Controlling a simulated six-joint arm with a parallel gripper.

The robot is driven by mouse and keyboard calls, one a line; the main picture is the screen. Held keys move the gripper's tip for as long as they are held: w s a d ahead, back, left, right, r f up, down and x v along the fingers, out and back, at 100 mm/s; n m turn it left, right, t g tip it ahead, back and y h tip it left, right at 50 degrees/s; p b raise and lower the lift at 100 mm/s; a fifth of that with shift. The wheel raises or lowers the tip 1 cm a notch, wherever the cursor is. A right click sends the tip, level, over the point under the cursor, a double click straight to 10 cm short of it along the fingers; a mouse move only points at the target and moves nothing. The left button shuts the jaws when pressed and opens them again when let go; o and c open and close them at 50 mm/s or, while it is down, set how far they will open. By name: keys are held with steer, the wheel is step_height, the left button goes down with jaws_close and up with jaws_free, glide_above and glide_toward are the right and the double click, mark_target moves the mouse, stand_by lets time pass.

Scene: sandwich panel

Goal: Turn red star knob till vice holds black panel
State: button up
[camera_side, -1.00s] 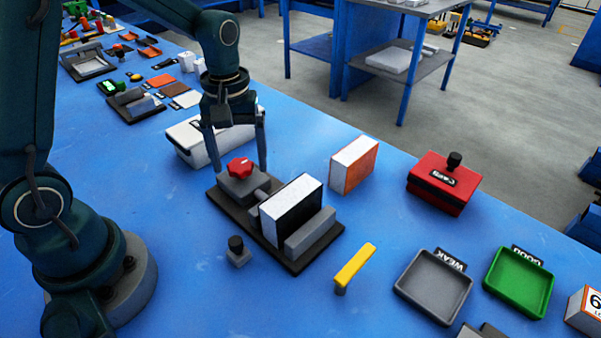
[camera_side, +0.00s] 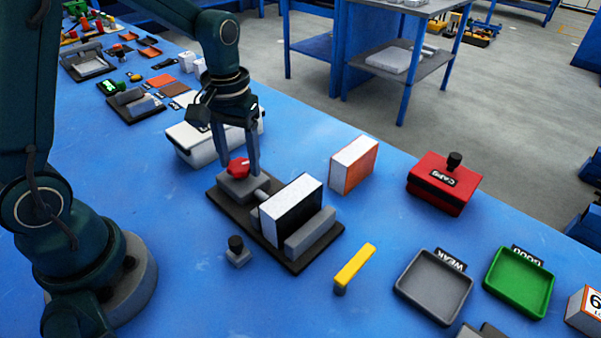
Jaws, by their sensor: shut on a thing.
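The red star knob (camera_side: 238,168) sits on top of the grey block at the left end of the vice (camera_side: 270,253). The black panel (camera_side: 291,216), with a white top and a black face, stands upright in the vice between the knob's block and the grey jaw (camera_side: 311,233) at right. I cannot tell whether a gap is left at the panel. My gripper (camera_side: 238,170) points down over the knob, one finger on each side, and is shut on it. The fingertips partly hide the knob's edges.
A white box (camera_side: 190,146) lies behind my gripper. An orange-and-white panel (camera_side: 354,165) stands behind the vice. A red box (camera_side: 443,183), a yellow bar (camera_side: 354,266), a grey tray (camera_side: 433,284) and a green tray (camera_side: 518,283) are at right. A small black-capped knob (camera_side: 237,250) stands in front.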

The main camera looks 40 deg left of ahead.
mark_target(240, 164)
steer(key=m, duration=0.5)
steer(key=shift+m, duration=0.3)
steer(key=m, duration=0.5)
steer(key=shift+r, duration=0.1)
steer(key=m, duration=0.5)
steer(key=shift+m, duration=0.4)
steer(key=m, duration=0.5)
steer(key=shift+m, duration=0.3)
steer(key=o, duration=1.4)
steer(key=shift+c, duration=0.2)
steer(key=shift+r, duration=2.55)
